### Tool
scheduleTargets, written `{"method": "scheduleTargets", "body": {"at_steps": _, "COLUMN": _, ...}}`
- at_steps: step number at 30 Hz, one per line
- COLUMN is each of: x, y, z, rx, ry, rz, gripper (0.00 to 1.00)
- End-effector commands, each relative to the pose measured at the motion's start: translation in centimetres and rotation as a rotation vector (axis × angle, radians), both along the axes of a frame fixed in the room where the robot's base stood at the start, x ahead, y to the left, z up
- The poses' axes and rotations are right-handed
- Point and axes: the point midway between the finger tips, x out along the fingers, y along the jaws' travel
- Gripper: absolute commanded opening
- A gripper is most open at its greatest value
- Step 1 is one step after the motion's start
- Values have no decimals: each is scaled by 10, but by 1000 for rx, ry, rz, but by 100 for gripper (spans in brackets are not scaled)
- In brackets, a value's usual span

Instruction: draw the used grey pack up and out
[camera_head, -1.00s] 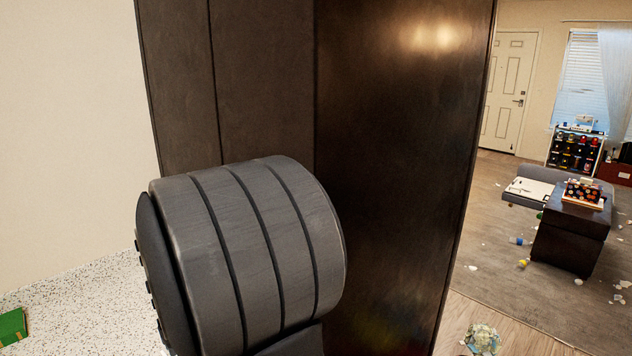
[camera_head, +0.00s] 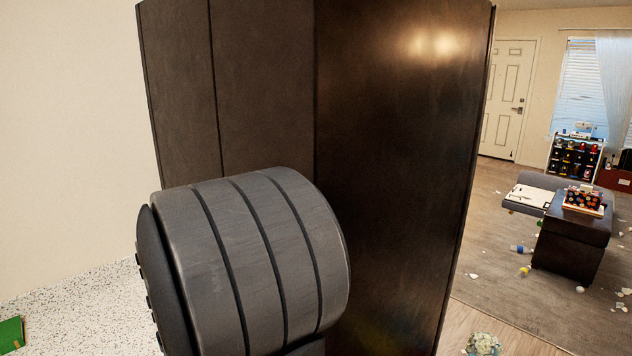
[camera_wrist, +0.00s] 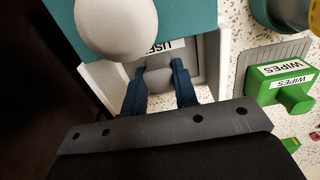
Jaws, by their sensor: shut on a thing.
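In the wrist view my gripper (camera_wrist: 160,70) has its two dark blue fingers on the grey pack (camera_wrist: 157,80), which carries a white label of which "USE" can be read. The gripper is shut on this pack. The pack sits between the pale walls of a white holder (camera_wrist: 101,82). A teal part with a large white knob (camera_wrist: 116,22) covers part of the view above. The pack's lower end is hidden. In the head view neither the gripper nor the pack shows; my grey arm link fills the lower middle.
A green pack marked "WIPES" (camera_wrist: 279,84) lies to the right on a grey ridged piece (camera_wrist: 246,68), on a speckled counter (camera_head: 85,305). A teal and yellow object (camera_wrist: 285,14) is at top right. A tall dark cabinet (camera_head: 400,170) stands behind my arm.

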Motion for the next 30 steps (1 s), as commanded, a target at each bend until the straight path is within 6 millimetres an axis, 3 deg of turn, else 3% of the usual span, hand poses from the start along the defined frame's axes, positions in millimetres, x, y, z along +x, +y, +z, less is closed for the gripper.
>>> {"method": "scheduleTargets", "body": {"at_steps": 30, "x": 0, "y": 0, "z": 21, "rx": 1, "ry": -1, "rz": 0, "gripper": 0}}
